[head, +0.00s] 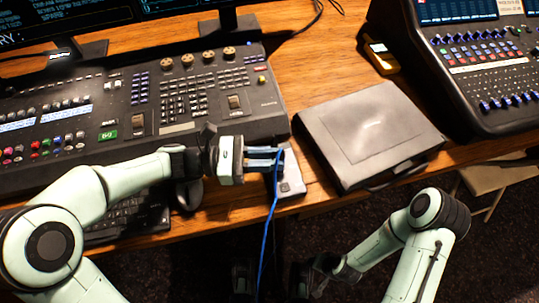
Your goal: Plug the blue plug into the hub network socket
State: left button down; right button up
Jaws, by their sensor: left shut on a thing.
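The hub (291,178) is a small light grey box at the desk's front edge, left of the black case. My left gripper (277,157) is over the hub's left side, shut on the blue plug, which is mostly hidden between the fingertips. The plug's blue cable (270,225) hangs from there over the desk edge toward the floor. The hub's network socket cannot be made out, and I cannot tell whether the plug touches the hub. My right gripper (302,283) is low in front of the desk, dark against the floor, away from the hub.
A closed black case (370,135) lies right of the hub. A large mixing console (180,100) fills the left of the desk, with another (480,60) at the right. A yellow handheld device (381,55) lies behind the case. A chair (490,180) stands at the right.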

pick_arm(q)
jog(key=shift+p, duration=0.8)
dwell(1.7)
jog(key=shift+s+f+b, duration=0.1)
jog(key=shift+f+b, duration=0.5)
jog(key=shift+f, duration=0.85)
dwell(0.5)
jog(key=shift+a+r, duration=0.1)
jog(key=shift+r, duration=0.05)
jog(key=shift+r+p, duration=0.45)
jog(key=shift+p, duration=0.25)
